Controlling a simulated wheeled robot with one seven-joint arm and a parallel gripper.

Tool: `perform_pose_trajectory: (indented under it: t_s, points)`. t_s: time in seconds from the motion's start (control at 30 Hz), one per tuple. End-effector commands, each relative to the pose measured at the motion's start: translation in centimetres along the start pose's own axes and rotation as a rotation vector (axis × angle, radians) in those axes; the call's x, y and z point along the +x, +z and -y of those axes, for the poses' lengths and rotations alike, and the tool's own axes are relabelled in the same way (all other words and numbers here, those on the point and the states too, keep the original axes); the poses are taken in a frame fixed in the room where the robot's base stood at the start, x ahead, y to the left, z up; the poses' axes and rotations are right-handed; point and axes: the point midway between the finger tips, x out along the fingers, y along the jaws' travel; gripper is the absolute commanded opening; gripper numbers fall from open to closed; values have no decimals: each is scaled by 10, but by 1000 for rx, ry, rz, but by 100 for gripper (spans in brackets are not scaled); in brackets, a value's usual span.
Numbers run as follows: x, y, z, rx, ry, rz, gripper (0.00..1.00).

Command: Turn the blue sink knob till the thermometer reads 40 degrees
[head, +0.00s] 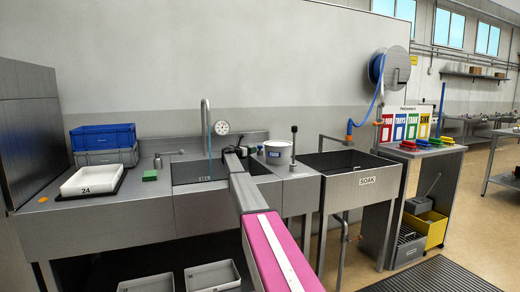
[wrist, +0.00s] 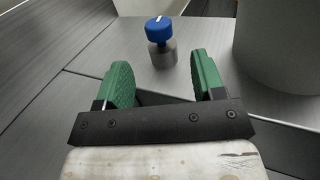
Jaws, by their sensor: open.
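The blue knob (wrist: 158,30) with a white mark on top stands on a grey metal stem on the steel counter, in the wrist view. My gripper (wrist: 160,84) is open, with green pads apart and nothing between them. The knob is ahead of the fingertips, roughly centred between them, and not touched. Blue water runs from the tall faucet (head: 205,105).
A white bucket (head: 278,152) stands on the counter right of my gripper. A soak basin (head: 366,181) is further right. A white tray (head: 90,180), stacked crates (head: 104,137) and a green block (head: 150,175) are at left.

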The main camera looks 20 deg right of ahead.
Motion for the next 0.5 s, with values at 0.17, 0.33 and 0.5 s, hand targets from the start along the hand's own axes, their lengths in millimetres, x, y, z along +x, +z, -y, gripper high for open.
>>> perform_pose_trajectory:
  t_s: [0.17,0.33,0.5]
  points:
    - [27,0,-2,2,1,-1,63]
    - [59,0,-2,3,0,-1,63]
    - [83,0,-2,3,2,-1,63]
